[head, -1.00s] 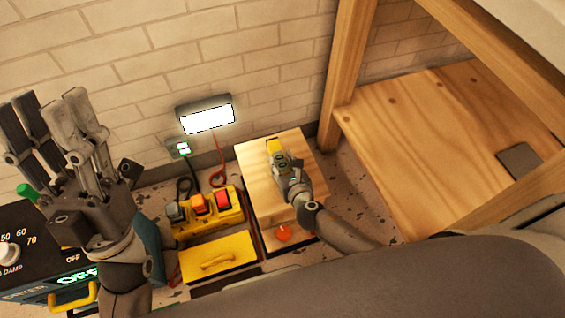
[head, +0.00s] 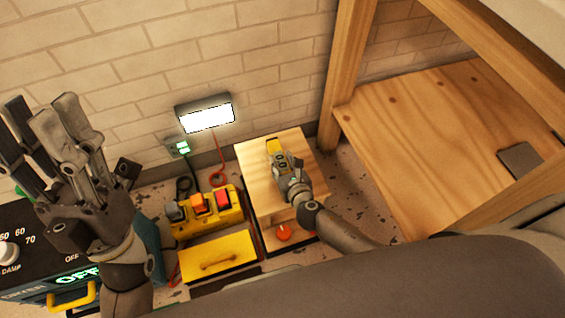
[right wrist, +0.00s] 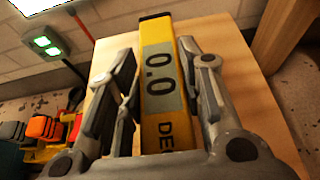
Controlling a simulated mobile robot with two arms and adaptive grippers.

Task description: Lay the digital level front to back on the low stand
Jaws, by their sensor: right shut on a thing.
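The digital level is a yellow bar with a grey display reading 0.0; it shows large in the right wrist view (right wrist: 160,80), and its yellow end shows in the head view (head: 274,146). The low stand (head: 254,180) is a pale wooden block near the brick wall. My right gripper (head: 281,163) is over the stand's top, shut on the level, with a finger along each side. The level points toward the wall, roughly front to back; I cannot tell whether it touches the top. My left gripper (head: 55,125) is raised at the left, fingers spread, empty.
A yellow box with coloured switches (head: 208,208) and a yellow lidded case (head: 218,256) stand left of the stand. A dark device with dials (head: 40,250) is at the far left. A wooden table frame (head: 345,75) rises at the right. A lit lamp (head: 206,116) is on the wall.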

